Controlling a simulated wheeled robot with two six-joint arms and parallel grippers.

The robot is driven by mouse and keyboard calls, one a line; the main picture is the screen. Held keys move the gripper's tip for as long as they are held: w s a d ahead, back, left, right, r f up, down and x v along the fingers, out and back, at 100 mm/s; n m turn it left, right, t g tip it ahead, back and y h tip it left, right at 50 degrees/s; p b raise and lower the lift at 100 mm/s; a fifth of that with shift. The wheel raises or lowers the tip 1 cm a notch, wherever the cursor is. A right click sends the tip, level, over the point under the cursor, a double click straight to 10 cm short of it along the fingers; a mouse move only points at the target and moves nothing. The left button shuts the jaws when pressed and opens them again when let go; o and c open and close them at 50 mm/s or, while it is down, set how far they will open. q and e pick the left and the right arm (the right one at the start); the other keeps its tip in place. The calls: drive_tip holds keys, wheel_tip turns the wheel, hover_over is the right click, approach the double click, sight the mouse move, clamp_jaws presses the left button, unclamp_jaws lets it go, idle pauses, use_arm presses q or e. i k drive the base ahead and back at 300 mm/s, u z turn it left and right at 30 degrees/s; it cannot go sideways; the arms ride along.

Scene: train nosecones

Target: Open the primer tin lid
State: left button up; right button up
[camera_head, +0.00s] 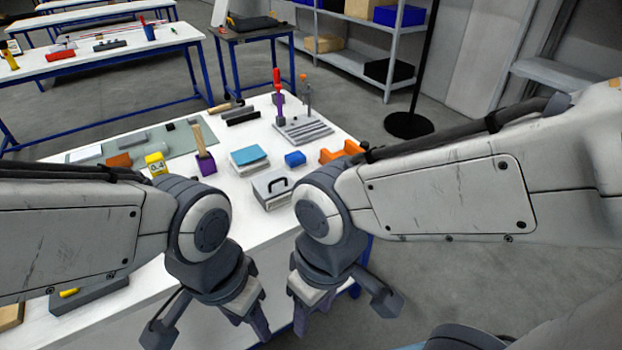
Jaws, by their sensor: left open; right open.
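A small pale box with a dark handle on top (272,188) stands near the front edge of the white workbench. It looks like the primer tin, but I cannot read a label. Its top looks closed. My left gripper (212,325) is open and empty, low in front of the bench edge. My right gripper (345,308) is also open and empty, low and to the right of it. Both hang on the near side of the box, clear of it. My forearms cover parts of the bench on both sides.
Around the box are a blue-topped stack (249,160), a blue block (295,159), an orange holder (342,150), a purple cup with a wooden handle (206,163) and a yellow block (156,164). A grey slotted rack (303,131) stands behind.

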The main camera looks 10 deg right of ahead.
sight(271, 184)
drive_tip(key=k, duration=0.6)
drive_tip(key=u, duration=0.7)
drive_tip(key=i, duration=1.2)
drive_tip(key=z, duration=0.6)
